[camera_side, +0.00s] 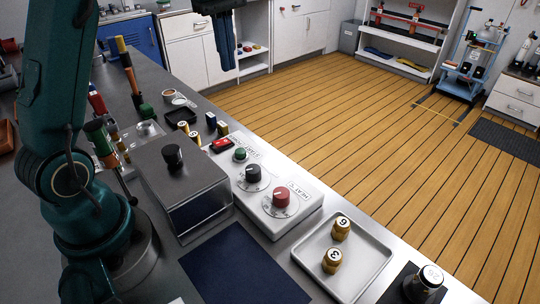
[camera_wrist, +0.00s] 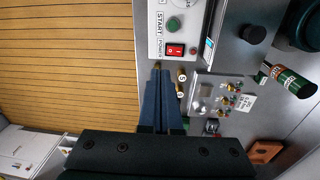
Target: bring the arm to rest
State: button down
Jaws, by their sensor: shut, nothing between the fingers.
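My gripper (camera_side: 228,68) is at the top of the side view, raised above the bench, its dark blue fingers pointing down. The fingers are together with nothing between them. In the wrist view the shut fingers (camera_wrist: 160,72) reach up toward the white control box (camera_wrist: 176,30). In the side view that control box (camera_side: 262,180) carries a green button, a red switch, a black knob and a red knob. My gripper is apart from everything on the bench.
A metal tray (camera_side: 316,276) holds two brass pieces marked 6 (camera_side: 341,228) and 3 (camera_side: 332,260). A black-based cylinder (camera_side: 428,281) stands right of it. A grey box with a black knob (camera_side: 173,157) stands left of the controls. A navy mat (camera_side: 240,268) is bare.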

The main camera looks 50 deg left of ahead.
jog(key=s+d+r+m+t, duration=0.3)
jog(key=s+d+m, duration=0.3)
jog(key=s+d, duration=0.2)
jog(key=s+d+f+m, duration=0.1)
jog(key=s+f+m, duration=0.1)
jog(key=m, duration=0.1)
jog(key=s+d+f+m+t, duration=0.1)
jog(key=s+f+m, duration=0.2)
jog(key=s+d+f+m, duration=0.1)
jog(key=s+f+m, duration=0.1)
jog(key=f+m, duration=0.1)
jog(key=shift+s+d+f+m+t, duration=0.2)
jog(key=shift+s+m+t, duration=0.1)
jog(key=shift+s+m, duration=0.1)
jog(key=shift+w+f+m, duration=0.15)
jog(key=shift+f+m, duration=0.15)
jog(key=shift+m, duration=0.2)
jog(key=shift+w+a+r+m, duration=0.1)
jog(key=shift+w+r+m, duration=0.1)
jog(key=shift+m, duration=0.1)
